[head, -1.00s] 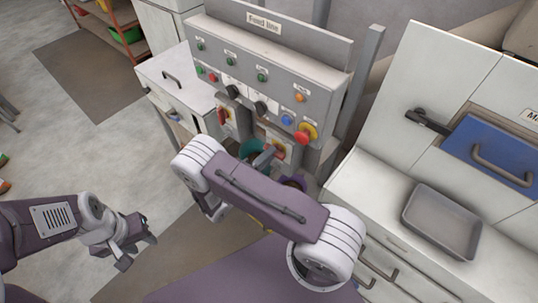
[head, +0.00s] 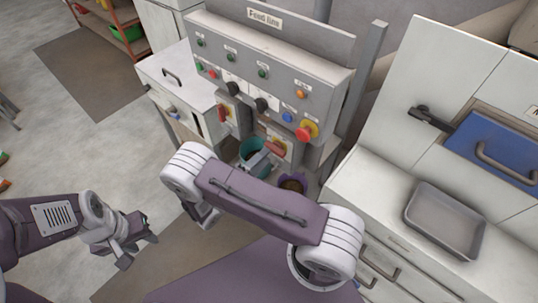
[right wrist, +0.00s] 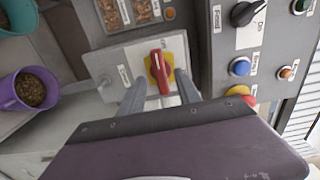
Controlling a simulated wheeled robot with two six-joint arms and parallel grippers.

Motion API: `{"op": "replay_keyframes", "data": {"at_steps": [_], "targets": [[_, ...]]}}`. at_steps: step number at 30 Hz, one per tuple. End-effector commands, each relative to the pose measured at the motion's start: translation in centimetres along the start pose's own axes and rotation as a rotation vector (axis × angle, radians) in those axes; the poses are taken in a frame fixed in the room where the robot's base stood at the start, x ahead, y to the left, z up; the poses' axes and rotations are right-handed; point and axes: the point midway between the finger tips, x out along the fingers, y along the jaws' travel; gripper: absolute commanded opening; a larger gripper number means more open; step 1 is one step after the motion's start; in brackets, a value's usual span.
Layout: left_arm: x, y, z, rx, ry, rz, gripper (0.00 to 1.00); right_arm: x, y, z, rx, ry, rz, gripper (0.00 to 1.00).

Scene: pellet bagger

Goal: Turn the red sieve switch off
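The handle points nearly straight up and down in that view. My right gripper (right wrist: 161,88) is open, with one finger on each side of the handle and gaps visible; I cannot tell how deep the fingers reach. In the head view the red handle (head: 275,148) shows beyond my right forearm, which hides most of that gripper. My left gripper (head: 140,250) is open and empty at the lower left, over the floor.
The Feed line panel (head: 255,65) has buttons, black knobs and a red-yellow stop button (head: 306,131). Another red switch (head: 222,113) is left of the handle. A teal container (head: 252,151) and a purple cup of pellets (right wrist: 30,90) are close by. A grey tray (head: 443,220) lies right.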

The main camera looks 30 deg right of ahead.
Motion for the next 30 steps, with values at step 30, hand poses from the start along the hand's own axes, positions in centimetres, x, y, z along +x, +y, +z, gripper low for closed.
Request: {"op": "replay_keyframes", "data": {"at_steps": [30], "targets": [[1.7,0.0,0.2,0.0,0.0,0.0,0.36,-3.4,-0.2,-3.4,0.242,0.221,0.146,0.4]]}}
